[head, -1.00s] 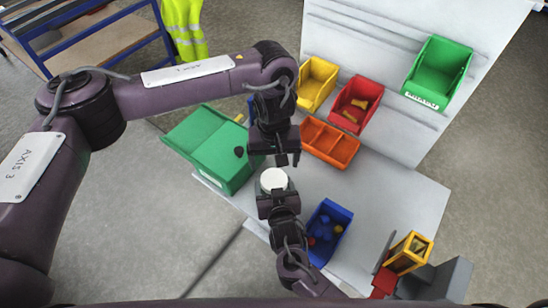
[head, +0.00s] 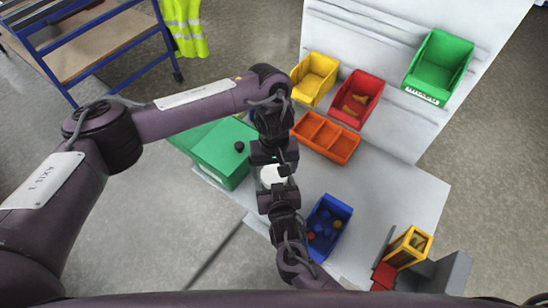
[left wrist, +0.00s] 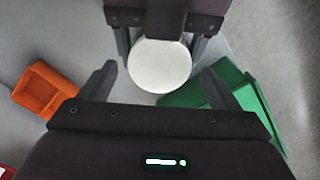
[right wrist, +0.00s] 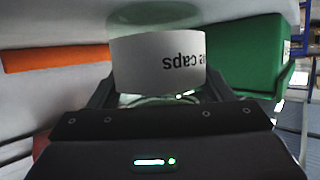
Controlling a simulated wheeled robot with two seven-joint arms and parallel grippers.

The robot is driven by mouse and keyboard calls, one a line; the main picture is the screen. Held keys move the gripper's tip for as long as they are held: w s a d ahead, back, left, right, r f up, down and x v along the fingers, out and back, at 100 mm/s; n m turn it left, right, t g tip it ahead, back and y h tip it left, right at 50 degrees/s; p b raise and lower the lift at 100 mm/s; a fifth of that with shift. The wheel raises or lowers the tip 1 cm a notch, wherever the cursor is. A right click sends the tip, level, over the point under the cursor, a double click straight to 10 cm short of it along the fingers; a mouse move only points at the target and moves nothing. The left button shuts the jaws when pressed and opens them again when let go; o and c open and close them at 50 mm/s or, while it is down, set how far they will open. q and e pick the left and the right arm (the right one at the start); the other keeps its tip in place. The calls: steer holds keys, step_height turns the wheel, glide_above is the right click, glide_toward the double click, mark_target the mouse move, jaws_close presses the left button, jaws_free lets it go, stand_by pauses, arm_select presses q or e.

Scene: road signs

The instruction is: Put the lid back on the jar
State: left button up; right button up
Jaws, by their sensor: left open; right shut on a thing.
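The jar (right wrist: 160,62) has a white band with upside-down print, partly reading "caps", in the right wrist view. Clear glass shows between that band and my right gripper (right wrist: 160,100), which is shut on the jar. From above, the jar shows as a white disc in the head view (head: 273,176) and the left wrist view (left wrist: 160,66). I cannot tell whether this disc is the lid. My left gripper (left wrist: 161,82) is open and empty, its fingers apart on either side of the disc. The grippers face each other closely in the head view.
A green box (head: 222,158) with a small dark round thing on top stands left of the jar. An orange divided tray (head: 325,138), yellow bin (head: 314,78) and red bin (head: 357,98) lie behind. A blue bin (head: 328,226) of small parts stands at right.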

arm_select(q)
steer(key=shift+f, duration=0.9)
steer(key=c, duration=1)
steer(key=m, duration=0.5)
steer(key=shift+m, duration=0.3)
steer(key=m, duration=0.4)
steer(key=o, duration=1.1)
steer(key=shift+c, duration=0.2)
steer(key=shift+s+d, duration=0.15)
steer(key=shift+d, duration=0.05)
